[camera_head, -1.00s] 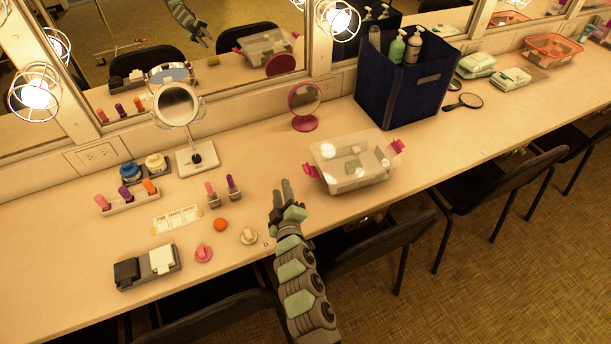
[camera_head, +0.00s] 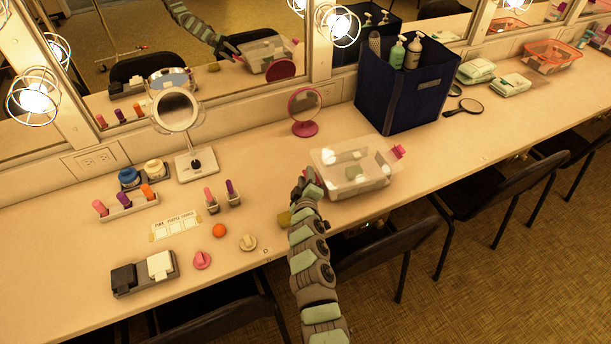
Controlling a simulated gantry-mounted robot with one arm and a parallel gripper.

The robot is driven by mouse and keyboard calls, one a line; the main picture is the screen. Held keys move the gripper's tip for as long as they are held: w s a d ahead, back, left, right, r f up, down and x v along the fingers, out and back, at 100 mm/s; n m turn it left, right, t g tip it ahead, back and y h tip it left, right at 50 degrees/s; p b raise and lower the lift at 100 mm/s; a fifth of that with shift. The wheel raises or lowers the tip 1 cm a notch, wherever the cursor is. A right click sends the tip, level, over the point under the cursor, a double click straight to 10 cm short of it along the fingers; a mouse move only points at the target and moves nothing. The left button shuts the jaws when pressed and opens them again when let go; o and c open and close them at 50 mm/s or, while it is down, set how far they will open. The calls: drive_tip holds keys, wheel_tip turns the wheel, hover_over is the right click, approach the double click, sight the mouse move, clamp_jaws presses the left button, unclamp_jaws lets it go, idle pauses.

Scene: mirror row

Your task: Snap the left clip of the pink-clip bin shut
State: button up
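The pink-clip bin (camera_head: 345,188) is a clear box on the counter, right of centre, with pale and greenish things showing inside. Its right pink clip (camera_head: 399,151) sticks outward at the right end. The left pink clip is hidden behind my gripper. My gripper (camera_head: 309,176) is at the bin's left end, where that clip is, touching or very close to it. The fingers are small and overlap the bin's edge, so I cannot tell whether they are open or shut.
A yellowish block (camera_head: 284,219) lies just left of my arm. A pink round mirror (camera_head: 304,112) stands behind the bin. A dark blue caddy (camera_head: 408,95) with bottles stands behind right. An orange ball (camera_head: 219,230) and lipsticks are to the left. Chairs line the front edge.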

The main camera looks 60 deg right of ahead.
drive_tip(key=shift+x, duration=0.75)
drive_tip(key=shift+c, duration=0.4)
clamp_jaws()
